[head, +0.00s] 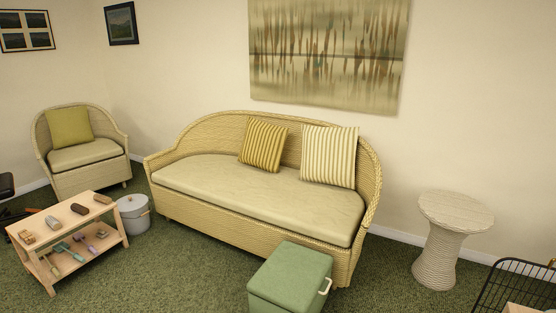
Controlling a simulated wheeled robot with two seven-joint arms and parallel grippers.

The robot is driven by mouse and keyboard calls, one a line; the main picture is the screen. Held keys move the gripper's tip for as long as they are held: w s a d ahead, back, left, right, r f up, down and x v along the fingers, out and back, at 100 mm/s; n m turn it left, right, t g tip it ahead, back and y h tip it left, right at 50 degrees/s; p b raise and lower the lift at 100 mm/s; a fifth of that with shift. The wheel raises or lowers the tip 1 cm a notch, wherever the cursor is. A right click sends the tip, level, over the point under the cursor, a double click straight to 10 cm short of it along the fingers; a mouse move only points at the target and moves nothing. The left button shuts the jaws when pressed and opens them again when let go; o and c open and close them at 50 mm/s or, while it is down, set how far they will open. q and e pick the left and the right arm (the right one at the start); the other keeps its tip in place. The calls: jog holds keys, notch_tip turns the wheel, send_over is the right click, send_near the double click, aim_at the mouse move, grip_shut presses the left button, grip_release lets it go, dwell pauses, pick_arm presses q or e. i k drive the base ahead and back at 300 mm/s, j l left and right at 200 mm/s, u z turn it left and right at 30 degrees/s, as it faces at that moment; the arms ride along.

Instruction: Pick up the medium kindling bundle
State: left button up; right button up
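No bundle can be clearly made out as the medium kindling bundle. A low light-wood table (88,227) at the left bears several small items on its top: a tan block-like item (27,237), a grey item (53,222), a dark brown item (79,209) and a brown item (102,199). They are too small to tell whether any is kindling. Neither of my grippers shows in the head view.
Teal tools (68,251) and purple items lie on the table's lower shelf. A grey lidded bucket (133,215), wicker sofa (215,222), green box stool (290,275), round wicker stand (437,255) and black wire rack (515,283) stand around. Green carpet is open between table and stool.

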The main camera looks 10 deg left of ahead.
aim_at(24, 235)
jog(key=i+u, duration=0.5)
jog(key=i+l+u, duration=0.1)
jog(key=i+u, duration=0.35)
jog(key=i+j+u, duration=0.2)
jog(key=i+u, duration=0.15)
jog(key=i+j+u, duration=0.1)
jog(key=i+u, duration=0.25)
jog(key=i, duration=0.15)
jog(key=i+j, duration=0.2)
jog(key=j, duration=0.15)
jog(key=i+j, duration=0.15)
jog(key=j, duration=0.15)
jog(key=i+j+z, duration=0.1)
jog(key=j, duration=0.25)
jog(key=i+j, duration=0.45)
jog(key=j, duration=0.25)
jog(key=i+j+z, duration=0.1)
jog(key=j, duration=0.25)
jog(key=i, duration=0.05)
